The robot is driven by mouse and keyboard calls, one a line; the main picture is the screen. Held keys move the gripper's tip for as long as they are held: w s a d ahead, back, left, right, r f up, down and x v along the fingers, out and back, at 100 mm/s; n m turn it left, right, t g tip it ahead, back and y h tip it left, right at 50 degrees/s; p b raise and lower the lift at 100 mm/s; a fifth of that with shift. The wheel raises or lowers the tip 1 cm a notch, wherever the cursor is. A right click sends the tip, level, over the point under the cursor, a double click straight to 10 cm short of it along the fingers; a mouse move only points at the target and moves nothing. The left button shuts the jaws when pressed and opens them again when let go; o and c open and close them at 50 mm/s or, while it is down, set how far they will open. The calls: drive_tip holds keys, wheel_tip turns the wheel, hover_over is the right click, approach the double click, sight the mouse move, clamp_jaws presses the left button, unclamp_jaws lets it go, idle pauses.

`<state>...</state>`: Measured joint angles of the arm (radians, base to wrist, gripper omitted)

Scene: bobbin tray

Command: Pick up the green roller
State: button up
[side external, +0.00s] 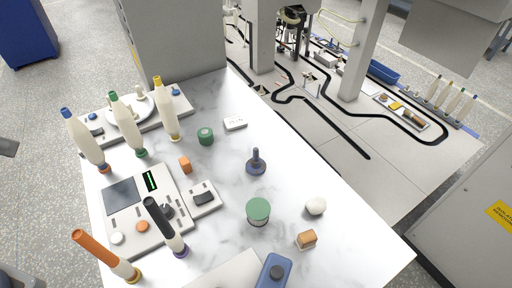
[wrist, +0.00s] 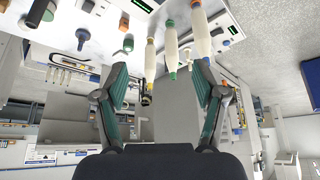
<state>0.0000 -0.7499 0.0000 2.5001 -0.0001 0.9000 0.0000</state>
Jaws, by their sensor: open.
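In the side external view, a short green cylinder (side external: 205,136) stands on the white marbled table near the far bobbins. A larger green-topped round piece (side external: 258,211) stands nearer the front; I cannot tell for certain which is the green roller. The wrist view shows a small green piece (wrist: 128,43) upper left of centre, beyond the fingers. My gripper (wrist: 160,72) is open, its two teal-padded fingers wide apart with nothing held between them. It does not show in the side external view.
Tall cream bobbins with coloured tips, such as the yellow-tipped one (side external: 168,112), stand at the left. A grey control panel (side external: 122,197), an orange cube (side external: 185,164), a dark blue knobbed piece (side external: 256,163) and a white ball (side external: 316,206) share the table. The right table edge is open.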

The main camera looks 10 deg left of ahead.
drive_tip(key=shift+o, duration=0.6)
